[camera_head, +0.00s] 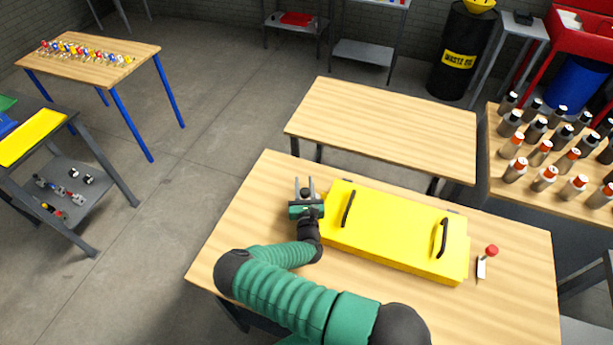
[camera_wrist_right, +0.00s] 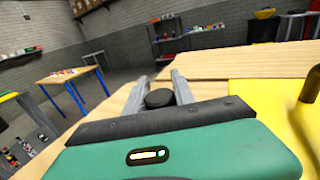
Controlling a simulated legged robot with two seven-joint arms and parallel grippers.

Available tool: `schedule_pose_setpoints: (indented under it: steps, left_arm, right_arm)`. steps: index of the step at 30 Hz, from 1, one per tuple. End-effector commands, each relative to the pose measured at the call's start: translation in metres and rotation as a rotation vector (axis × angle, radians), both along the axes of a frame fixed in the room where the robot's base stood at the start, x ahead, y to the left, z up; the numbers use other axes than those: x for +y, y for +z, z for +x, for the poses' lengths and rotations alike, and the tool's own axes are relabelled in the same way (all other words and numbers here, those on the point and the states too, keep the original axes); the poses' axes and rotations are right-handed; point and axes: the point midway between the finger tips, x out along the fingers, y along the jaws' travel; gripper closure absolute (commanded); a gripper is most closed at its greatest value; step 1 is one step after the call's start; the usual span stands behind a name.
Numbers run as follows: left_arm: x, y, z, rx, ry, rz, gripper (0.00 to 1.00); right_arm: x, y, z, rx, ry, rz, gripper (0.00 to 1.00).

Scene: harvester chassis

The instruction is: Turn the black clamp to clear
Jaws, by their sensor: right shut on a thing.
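My right gripper (camera_head: 305,188) is at the left end of the yellow case (camera_head: 395,232), with its fingers pointing to the far side of the table. It is shut on the black clamp (camera_wrist_right: 159,98), whose round dark knob shows between the two grey fingers in the right wrist view. The clamp's lower part is hidden behind the gripper body. The yellow case lies flat on the wooden table and has two black handles. My left gripper is not in view.
A red-knobbed clamp (camera_head: 490,252) stands at the right end of the case. An empty wooden table (camera_head: 385,125) stands behind. Several bottles (camera_head: 540,150) crowd a table at the right. The front left of the work table (camera_head: 225,245) is bare beside my arm.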

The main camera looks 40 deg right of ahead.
Motion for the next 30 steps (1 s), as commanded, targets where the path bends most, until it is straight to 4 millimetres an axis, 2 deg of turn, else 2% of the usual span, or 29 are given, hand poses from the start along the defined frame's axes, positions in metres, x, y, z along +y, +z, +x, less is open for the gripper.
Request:
schedule_pose_setpoints:
  steps: [1,9,26,27,30]
  left_arm:
    - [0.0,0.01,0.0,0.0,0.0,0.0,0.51]
    - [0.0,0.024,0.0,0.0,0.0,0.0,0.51]
    - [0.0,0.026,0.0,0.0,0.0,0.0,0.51]
    - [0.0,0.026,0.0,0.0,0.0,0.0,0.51]
    - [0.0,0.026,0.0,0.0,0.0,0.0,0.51]
  right_arm:
    - [0.001,0.003,-0.001,0.005,0.03,0.002,1.0]
    - [0.004,-0.001,0.001,0.002,0.133,0.004,1.0]
    - [0.004,-0.003,0.001,0.001,0.158,0.004,1.0]
    - [0.004,-0.003,0.001,0.001,0.158,0.004,0.65]
    - [0.003,-0.002,0.001,0.0,0.157,0.003,0.51]
